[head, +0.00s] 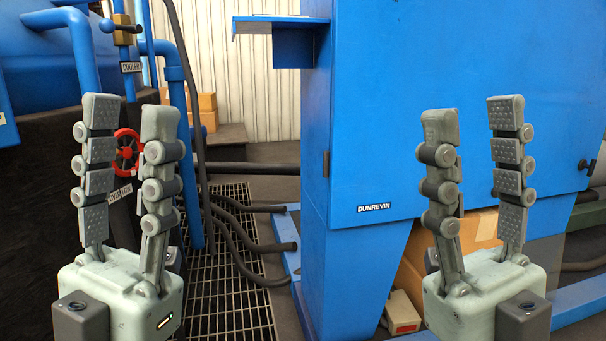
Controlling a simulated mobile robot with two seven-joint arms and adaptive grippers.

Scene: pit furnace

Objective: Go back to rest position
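My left gripper (130,115) stands upright at the left of the head view. Its fingers are spread apart and nothing is between them. My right gripper (472,112) stands upright at the right of the view. Its fingers are also spread, with nothing between them. Both grippers point up in front of the furnace area and are well apart from each other. They hide parts of the pipes and the blue machine behind them.
A large blue machine (385,120) marked DUNREVIN fills the right, with a small blue shelf (280,24) on its left. Blue pipes (178,110) and a red valve wheel (126,152) stand at left. Black hoses (240,238) cross the floor grating (238,315). Cardboard boxes (205,110) sit behind.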

